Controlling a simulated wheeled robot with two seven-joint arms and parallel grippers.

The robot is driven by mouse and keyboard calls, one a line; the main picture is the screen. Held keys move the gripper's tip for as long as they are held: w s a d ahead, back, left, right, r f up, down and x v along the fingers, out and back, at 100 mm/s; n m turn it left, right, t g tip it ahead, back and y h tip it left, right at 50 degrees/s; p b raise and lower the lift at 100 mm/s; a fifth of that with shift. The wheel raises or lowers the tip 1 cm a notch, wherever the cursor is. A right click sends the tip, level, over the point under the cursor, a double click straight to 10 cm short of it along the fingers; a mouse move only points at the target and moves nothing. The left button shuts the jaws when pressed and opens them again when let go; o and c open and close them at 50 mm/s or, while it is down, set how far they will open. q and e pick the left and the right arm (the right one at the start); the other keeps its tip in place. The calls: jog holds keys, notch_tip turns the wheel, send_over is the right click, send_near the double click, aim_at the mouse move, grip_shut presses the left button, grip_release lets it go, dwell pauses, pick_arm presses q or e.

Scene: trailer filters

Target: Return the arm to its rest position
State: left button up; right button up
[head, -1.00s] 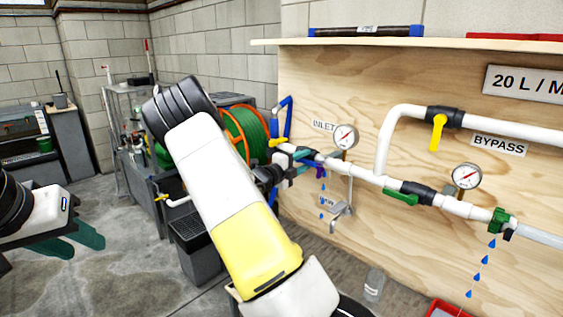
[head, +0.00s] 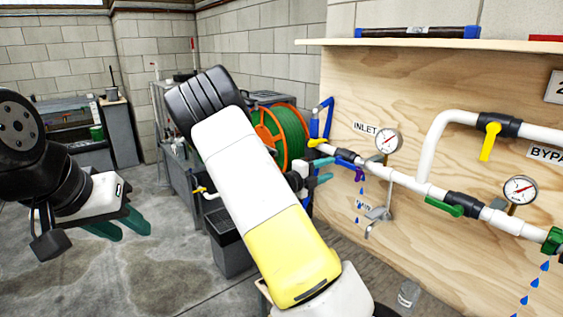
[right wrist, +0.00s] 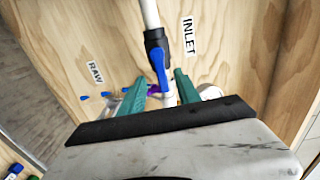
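My right gripper (head: 324,169) has its teal fingers apart and empty, just left of the inlet pipe in the head view. In the right wrist view my right gripper (right wrist: 160,92) is open, with the blue valve handle (right wrist: 159,66) and white pipe showing between and beyond its fingers. I cannot tell that it touches them. My right arm (head: 250,190) crosses the middle of the head view and hides part of the floor and bench. My left gripper (head: 120,226) hangs at the left over bare floor, its teal fingers slightly apart and empty.
The plywood panel (head: 400,85) carries white pipework, a gauge (head: 388,140), another gauge (head: 520,190), a yellow bypass handle (head: 490,141) and a green handle (head: 445,206). Blue drops show below the pipes. A green hose reel (head: 285,132) stands behind my right arm. Floor at left is clear.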

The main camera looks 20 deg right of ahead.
jog(key=s+a+f+m+g+y, duration=0.1)
jog(key=s+f+m+g+y, duration=0.2)
jog(key=s+m+g+y, duration=0.95)
jog(key=s+a+r+m+t+y, duration=0.3)
jog(key=s+a+r+m+t, duration=0.3)
jog(key=m, duration=0.8)
jog(key=s+a+r+m+t+y, duration=0.3)
jog(key=s+a+r+m+t, duration=0.2)
jog(key=s+a+m, duration=0.6)
jog(key=a+r+m, duration=0.1)
jog(key=a+m, duration=0.1)
jog(key=shift+s+a+r+m+t, duration=0.15)
jog(key=shift+s+a+m+t, duration=0.05)
jog(key=shift+a+m+t, duration=0.2)
